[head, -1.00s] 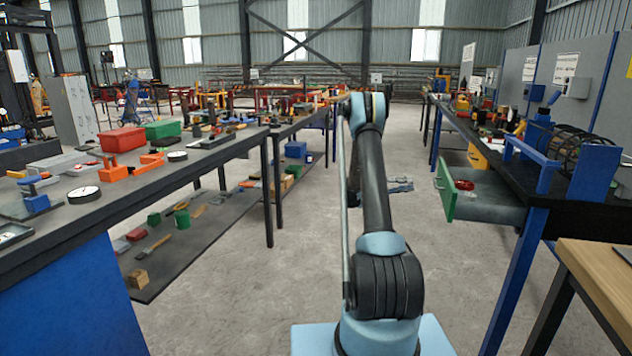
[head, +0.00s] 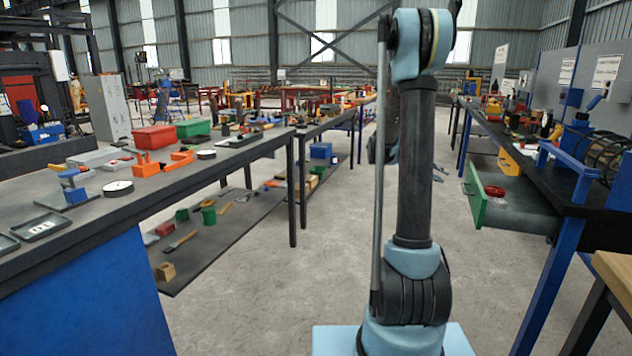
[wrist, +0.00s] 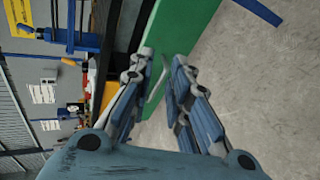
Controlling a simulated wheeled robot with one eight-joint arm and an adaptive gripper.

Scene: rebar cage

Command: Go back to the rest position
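My gripper (wrist: 163,62) shows in the wrist view with its two fingers apart. It is open, and I see nothing held between the fingers. In the head view my arm stands upright in the middle and hides most of the gripper. The green drawer front (wrist: 190,22) lies beyond the fingertips in the wrist view, which is turned on its side. In the head view the drawer (head: 475,192) is pulled out from the right bench, with a red item (head: 495,191) inside it.
A long workbench (head: 250,150) with red and green boxes runs along the left, with a lower shelf (head: 215,240). The right workbench (head: 545,160) has a blue vise-like frame and wire coil. A wooden table corner (head: 615,270) is at lower right. The aisle floor (head: 290,290) is clear.

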